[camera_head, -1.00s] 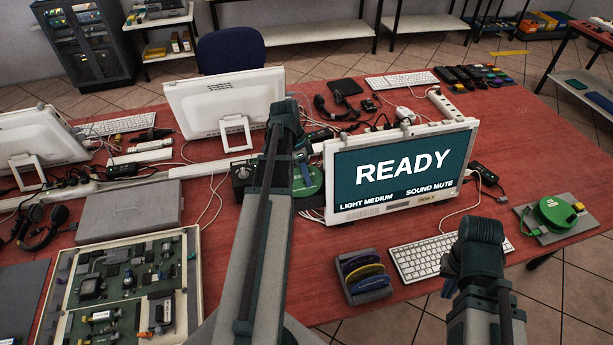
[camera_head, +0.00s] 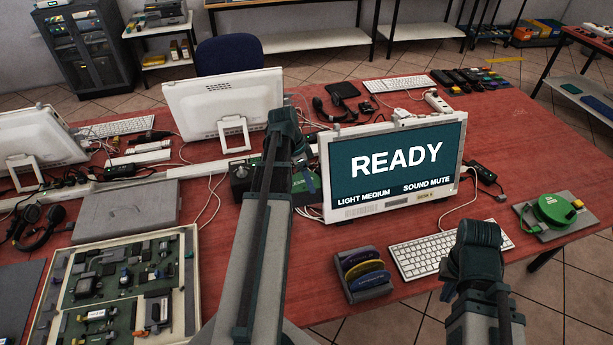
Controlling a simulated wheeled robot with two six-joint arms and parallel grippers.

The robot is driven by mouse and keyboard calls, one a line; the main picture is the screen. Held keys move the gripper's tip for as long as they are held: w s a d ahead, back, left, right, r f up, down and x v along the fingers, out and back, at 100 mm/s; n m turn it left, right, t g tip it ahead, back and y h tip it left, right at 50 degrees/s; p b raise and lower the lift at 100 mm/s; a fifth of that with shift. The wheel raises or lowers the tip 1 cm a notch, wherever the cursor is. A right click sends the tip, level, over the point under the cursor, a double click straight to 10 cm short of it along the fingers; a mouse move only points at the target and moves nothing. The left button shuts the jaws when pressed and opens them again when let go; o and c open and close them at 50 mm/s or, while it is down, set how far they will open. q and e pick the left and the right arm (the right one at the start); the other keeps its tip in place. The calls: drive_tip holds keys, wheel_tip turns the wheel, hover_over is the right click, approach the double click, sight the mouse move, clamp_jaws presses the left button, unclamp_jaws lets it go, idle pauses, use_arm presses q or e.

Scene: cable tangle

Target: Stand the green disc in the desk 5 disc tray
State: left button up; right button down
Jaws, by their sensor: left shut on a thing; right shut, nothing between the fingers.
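The green disc (camera_head: 299,184) shows as a small green patch between my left forearm and the screen, mostly hidden by the arm. My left gripper (camera_head: 310,182) is there, with only a bluish part of it showing beside the green; it is shut on what seems to be the disc. The grey disc tray (camera_head: 369,292) stands on the red desk in front of the screen. Several discs stand in its slots, among them a yellow one and a blue one. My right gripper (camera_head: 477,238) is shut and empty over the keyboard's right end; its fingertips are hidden.
The READY screen (camera_head: 395,165) stands just behind the tray. A white keyboard (camera_head: 430,255) lies right of the tray. A green round device (camera_head: 555,209) sits on a grey base at the right edge. An open circuit-board case (camera_head: 185,290) fills the front left.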

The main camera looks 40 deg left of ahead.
use_arm(q)
drive_tip(key=shift+o, duration=1.4)
drive_tip(key=s, duration=0.1)
drive_tip(key=s+d+f+g, duration=0.1)
drive_tip(key=shift+s+d+f, duration=0.15)
drive_tip(key=shift+s+d, duration=0.05)
drive_tip(key=shift+s, duration=0.15)
use_arm(e)
drive_tip(key=shift+f, duration=0.6)
drive_tip(key=shift+r, duration=0.1)
use_arm(q)
drive_tip(key=a+r+p, duration=0.1)
drive_tip(key=p, duration=0.1)
drive_tip(key=w+r+p, duration=0.1)
drive_tip(key=p, duration=0.1)
drive_tip(key=shift+w+a+r, duration=0.3)
drive_tip(key=shift+a, duration=0.05)
drive_tip(key=a+r+t+p, duration=0.1)
drive_tip(key=a+r+p, duration=0.2)
drive_tip(key=r+p, duration=0.8)
drive_tip(key=shift+s+r+p, duration=0.4)
drive_tip(key=shift+s+r, duration=0.05)
drive_tip(key=shift+r, duration=0.05)
use_arm(e)
wheel_tip(320, 180, up, 15)
drive_tip(key=w, duration=0.1)
drive_tip(key=shift+a, duration=0.4)
drive_tip(key=shift+w, duration=0.1)
